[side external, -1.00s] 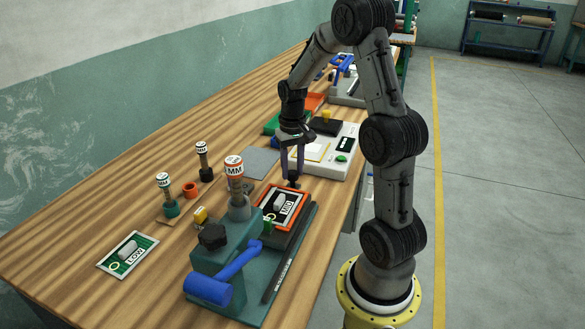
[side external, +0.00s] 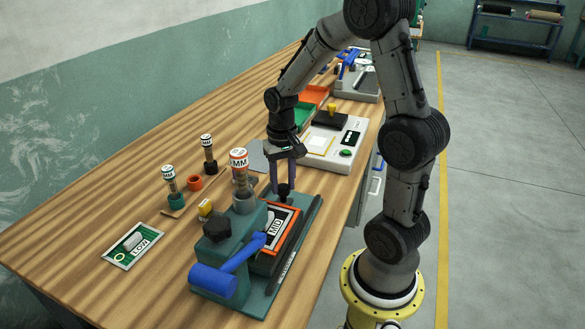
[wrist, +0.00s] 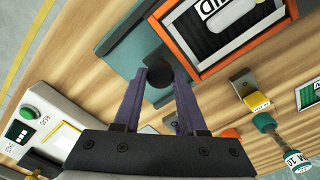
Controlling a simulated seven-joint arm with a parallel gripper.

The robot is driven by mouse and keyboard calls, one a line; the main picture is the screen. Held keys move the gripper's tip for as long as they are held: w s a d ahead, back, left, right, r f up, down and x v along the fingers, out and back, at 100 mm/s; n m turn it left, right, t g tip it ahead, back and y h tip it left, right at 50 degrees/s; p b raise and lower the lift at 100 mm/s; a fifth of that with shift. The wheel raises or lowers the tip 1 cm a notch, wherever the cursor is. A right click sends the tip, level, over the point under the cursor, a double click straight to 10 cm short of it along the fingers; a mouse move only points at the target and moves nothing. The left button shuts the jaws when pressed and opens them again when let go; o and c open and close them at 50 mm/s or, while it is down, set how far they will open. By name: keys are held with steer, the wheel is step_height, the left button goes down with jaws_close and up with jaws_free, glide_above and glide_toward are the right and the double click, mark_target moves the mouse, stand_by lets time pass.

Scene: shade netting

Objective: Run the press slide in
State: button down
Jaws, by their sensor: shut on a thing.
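The press (side external: 222,250) is a teal block with a black knob on top and a blue lever (side external: 225,277), on a teal base at the table's front. Its slide carries an orange-framed plate (side external: 292,224) marked MID, which lies partly under the press head in the side view. The frame also shows in the wrist view (wrist: 177,50). My gripper (side external: 285,187) points down at the slide's outer end and is shut on the slide's black knob (wrist: 158,90). The fingers hide part of the knob.
A green LOW plate (side external: 133,246) lies left of the press. Cylinders with white tops stand behind it, near an orange ring (side external: 195,183). A white scale-like box (side external: 322,148) with a green button sits beyond my gripper. Bare table lies at the left.

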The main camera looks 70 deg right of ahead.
steer(key=shift+a, duration=1.3)
steer(key=shift+c, duration=2.3)
jaws_free()
step_height(320, 180, up, 14)
